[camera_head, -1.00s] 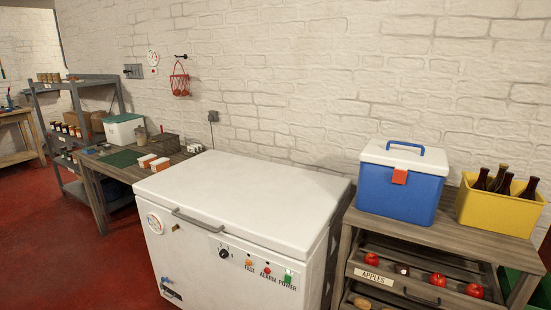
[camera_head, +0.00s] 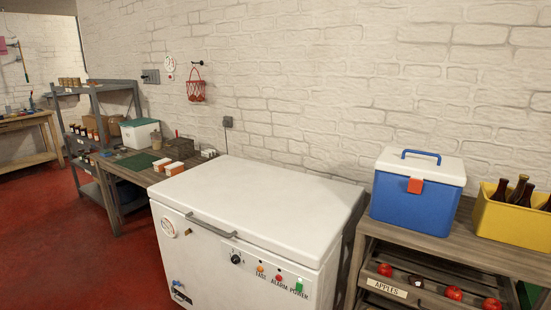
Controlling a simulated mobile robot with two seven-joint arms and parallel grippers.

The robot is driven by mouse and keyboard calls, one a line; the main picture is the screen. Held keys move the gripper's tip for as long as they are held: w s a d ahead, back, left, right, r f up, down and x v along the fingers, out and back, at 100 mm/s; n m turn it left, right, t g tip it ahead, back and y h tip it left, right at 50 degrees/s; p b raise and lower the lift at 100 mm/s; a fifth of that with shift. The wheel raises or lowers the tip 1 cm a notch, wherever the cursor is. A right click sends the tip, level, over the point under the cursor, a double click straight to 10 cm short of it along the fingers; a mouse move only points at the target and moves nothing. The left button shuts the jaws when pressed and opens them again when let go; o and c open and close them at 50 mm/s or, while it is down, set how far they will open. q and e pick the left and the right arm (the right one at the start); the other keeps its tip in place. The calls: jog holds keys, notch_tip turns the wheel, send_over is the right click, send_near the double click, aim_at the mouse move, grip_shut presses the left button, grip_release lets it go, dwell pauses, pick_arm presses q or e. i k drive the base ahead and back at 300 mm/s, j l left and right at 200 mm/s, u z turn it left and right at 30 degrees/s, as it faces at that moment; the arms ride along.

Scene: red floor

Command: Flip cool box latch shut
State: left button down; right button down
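A blue cool box (camera_head: 413,205) with a white lid (camera_head: 422,165) and a blue handle stands on the wooden rack at the right. Its orange-red latch (camera_head: 416,186) is on the front, at the seam between lid and body. The lid looks closed; I cannot tell from here whether the latch is fastened. Neither of my grippers is in view.
A white chest freezer (camera_head: 255,205) stands left of the rack. A yellow crate (camera_head: 512,222) with brown bottles is right of the cool box. Apple drawers (camera_head: 400,293) are below. A workbench (camera_head: 122,178) and grey shelf stand left. Red floor (camera_head: 60,240) is open at left.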

aim_at(415, 185)
jog(key=i+z, duration=0.1)
jog(key=z, duration=0.3)
jog(key=i+j+z, duration=0.1)
jog(key=z, duration=0.25)
jog(key=i+j+z, duration=0.1)
jog(key=z, duration=0.3)
jog(key=i+j+z, duration=0.3)
jog(key=j, duration=0.2)
jog(key=j+z, duration=0.15)
jog(key=j, duration=0.15)
jog(key=i, duration=0.05)
